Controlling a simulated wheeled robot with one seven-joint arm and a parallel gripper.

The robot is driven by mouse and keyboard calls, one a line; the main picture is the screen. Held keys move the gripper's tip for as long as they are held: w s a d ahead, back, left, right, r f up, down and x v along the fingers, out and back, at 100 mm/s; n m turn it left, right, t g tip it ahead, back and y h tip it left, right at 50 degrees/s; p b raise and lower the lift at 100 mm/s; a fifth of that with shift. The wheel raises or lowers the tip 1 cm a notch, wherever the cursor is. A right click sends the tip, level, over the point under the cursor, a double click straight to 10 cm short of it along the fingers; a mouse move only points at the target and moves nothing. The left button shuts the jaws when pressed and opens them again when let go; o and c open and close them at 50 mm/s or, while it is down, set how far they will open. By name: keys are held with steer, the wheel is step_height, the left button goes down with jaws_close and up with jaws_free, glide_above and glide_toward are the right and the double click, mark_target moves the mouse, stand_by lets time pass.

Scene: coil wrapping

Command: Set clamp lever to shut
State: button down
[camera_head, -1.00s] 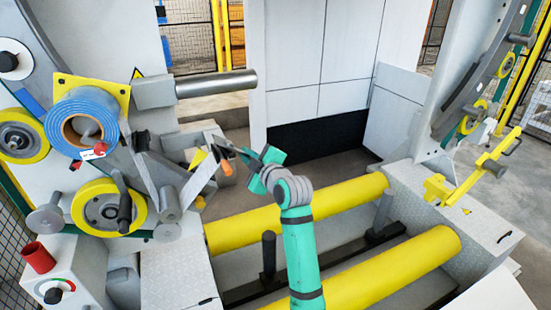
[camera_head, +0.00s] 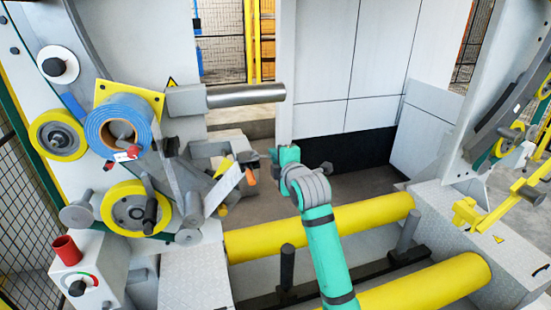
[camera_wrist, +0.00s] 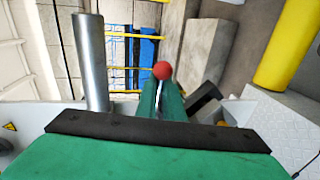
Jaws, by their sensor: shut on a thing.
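The clamp lever shows in the wrist view as a red ball knob (camera_wrist: 162,70) on a thin pale rod between my two green fingers. My gripper (camera_wrist: 160,98) is shut on this lever just below the knob. In the head view my green gripper (camera_head: 281,156) is right of the grey clamp area (camera_head: 222,148) at the end of the strip. The knob cannot be made out there, and the fingertips are hard to see. The lever's pivot is hidden in the wrist view.
A blue tape roll (camera_head: 118,122) and yellow wheels are on the machine at left. A metal shaft (camera_head: 245,95) sticks out above the clamp area. Yellow rollers (camera_head: 320,227) lie below my arm. An orange piece (camera_head: 250,176) hangs close left of my gripper.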

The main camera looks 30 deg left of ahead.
stand_by(0.4)
steer(key=c, duration=1.9)
jaws_free()
steer(key=shift+s+a, duration=0.1)
steer(key=v, duration=1.1)
